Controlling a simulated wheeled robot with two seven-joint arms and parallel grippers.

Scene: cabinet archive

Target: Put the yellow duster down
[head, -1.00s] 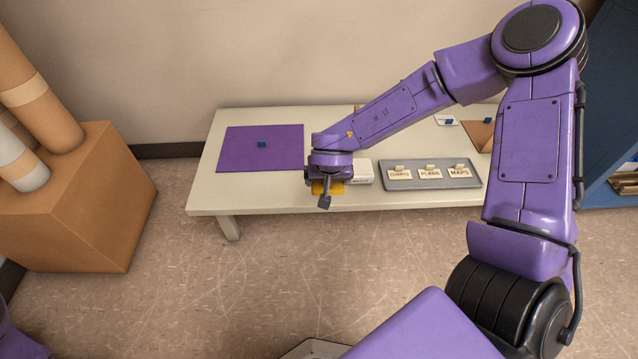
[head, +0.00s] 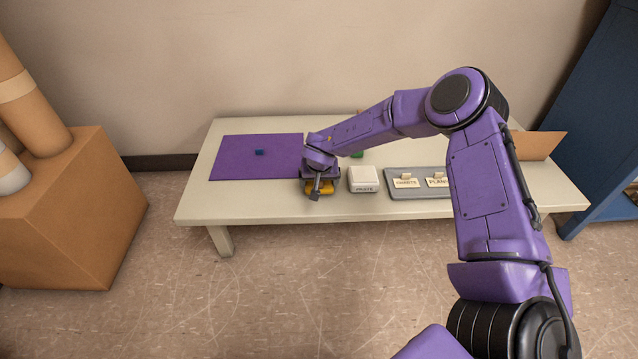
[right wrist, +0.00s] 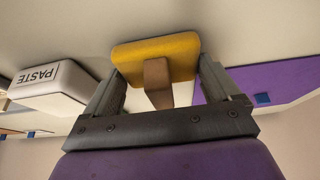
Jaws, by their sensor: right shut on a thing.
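The yellow duster (head: 327,188) has a yellow pad and a brown handle, seen clearly in the right wrist view (right wrist: 156,54). My right gripper (head: 317,190) is shut on it, with a finger on either side in the right wrist view. The duster is at the table's front part, between the purple mat (head: 250,168) and the white paste box (head: 363,181). The gripper hides part of it in the head view. I cannot tell whether the pad touches the table (head: 270,203). My left gripper is not in view.
The paste box stands close to the right of the duster, beside a grey tray (head: 407,194) with labelled cards. A small blue item (head: 260,153) lies on the mat. A brown box (head: 70,215) with tubes stands left. Table in front of the mat is bare.

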